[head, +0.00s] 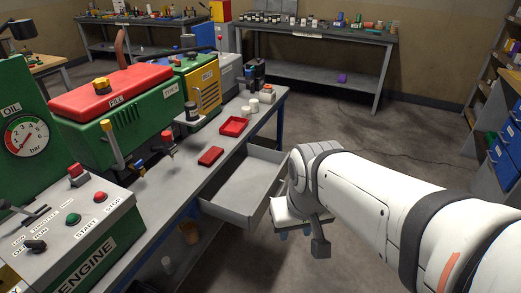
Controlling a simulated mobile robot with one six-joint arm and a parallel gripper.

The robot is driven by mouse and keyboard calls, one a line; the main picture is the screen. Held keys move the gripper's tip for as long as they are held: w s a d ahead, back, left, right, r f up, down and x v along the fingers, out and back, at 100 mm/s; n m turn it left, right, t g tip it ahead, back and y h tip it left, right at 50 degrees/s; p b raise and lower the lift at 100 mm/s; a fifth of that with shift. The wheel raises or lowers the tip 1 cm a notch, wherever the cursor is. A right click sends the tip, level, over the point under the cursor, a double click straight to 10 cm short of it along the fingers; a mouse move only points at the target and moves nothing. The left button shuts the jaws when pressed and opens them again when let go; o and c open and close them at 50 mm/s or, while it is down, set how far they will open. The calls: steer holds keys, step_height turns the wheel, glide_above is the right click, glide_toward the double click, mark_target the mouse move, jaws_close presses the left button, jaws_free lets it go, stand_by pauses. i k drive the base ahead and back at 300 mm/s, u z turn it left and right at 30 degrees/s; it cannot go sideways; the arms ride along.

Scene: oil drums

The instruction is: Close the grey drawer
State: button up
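The grey drawer (238,212) stands pulled out from under the long grey workbench (190,178). Its inside looks empty and its front panel faces right, toward my arm. My gripper (302,238) is at the drawer's right, close to the front panel. One dark finger hangs down beside the wrist. I cannot tell whether the gripper touches the drawer, or how far apart its fingers are.
A red tray (235,126) and a red box (211,156) lie on the bench above the drawer. The green engine panel (75,235) is at front left. Blue bins (503,150) stand on the right. The floor beyond the drawer is clear.

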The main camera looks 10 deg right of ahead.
mark_target(240, 194)
steer(key=z, duration=0.2)
steer(key=i, duration=1)
steer(key=u, duration=1.6)
steer(key=k, duration=0.85)
steer(key=z, duration=1.05)
steer(key=i, duration=1)
steer(key=z, duration=0.05)
